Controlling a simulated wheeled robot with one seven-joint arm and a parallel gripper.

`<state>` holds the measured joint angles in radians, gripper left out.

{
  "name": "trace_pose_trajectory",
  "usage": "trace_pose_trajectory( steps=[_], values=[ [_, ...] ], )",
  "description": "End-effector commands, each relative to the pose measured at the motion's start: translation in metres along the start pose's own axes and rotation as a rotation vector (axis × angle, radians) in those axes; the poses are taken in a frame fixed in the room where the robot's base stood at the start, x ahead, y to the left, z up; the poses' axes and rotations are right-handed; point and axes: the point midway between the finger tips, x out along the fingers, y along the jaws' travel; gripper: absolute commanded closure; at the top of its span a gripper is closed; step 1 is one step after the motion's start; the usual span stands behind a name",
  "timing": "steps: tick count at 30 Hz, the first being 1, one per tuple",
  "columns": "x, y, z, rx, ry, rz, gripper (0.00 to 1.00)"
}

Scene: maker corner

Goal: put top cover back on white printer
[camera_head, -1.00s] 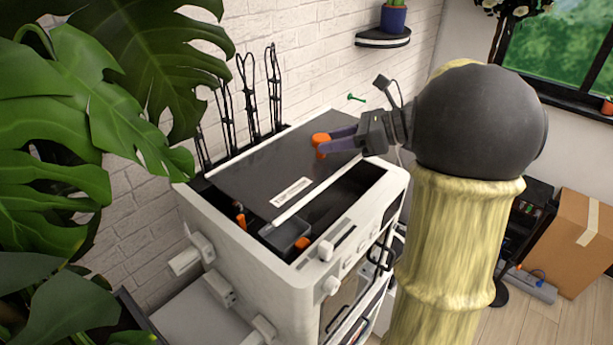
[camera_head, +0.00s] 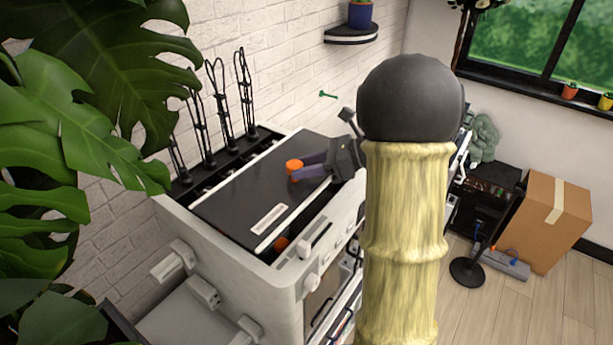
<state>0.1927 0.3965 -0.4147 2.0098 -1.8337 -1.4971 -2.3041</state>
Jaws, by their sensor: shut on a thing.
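The white printer (camera_head: 235,257) stands against the brick wall. Its dark top cover (camera_head: 255,190), with a pale label and a light front edge, lies over much of the top opening. An orange knob (camera_head: 294,170) stands on the cover. My gripper (camera_head: 300,171) is shut on this knob from the right, with its purple fingers either side. Dark gaps of the opening show along the cover's back left side and its front right side. I cannot tell whether the cover rests on the printer or is slightly above it. My arm hides the printer's right side.
Several black looped cables (camera_head: 216,100) rise behind the opening. A large leafy plant (camera_head: 70,180) fills the left. An orange part (camera_head: 281,243) shows inside the front gap. A wall shelf (camera_head: 352,34) is above. A cardboard box (camera_head: 549,220) stands on the floor at right.

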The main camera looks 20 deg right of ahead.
Motion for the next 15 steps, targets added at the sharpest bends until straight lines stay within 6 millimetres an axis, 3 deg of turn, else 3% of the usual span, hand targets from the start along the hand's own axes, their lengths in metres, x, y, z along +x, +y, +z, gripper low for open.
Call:
trace_pose_trajectory(
  steps=[5,15],
  values=[
    [0.0,0.0,-0.001,0.001,-0.001,-0.001,0.99],
    [0.012,-0.003,-0.033,0.004,-0.001,-0.001,0.99]
  ],
)
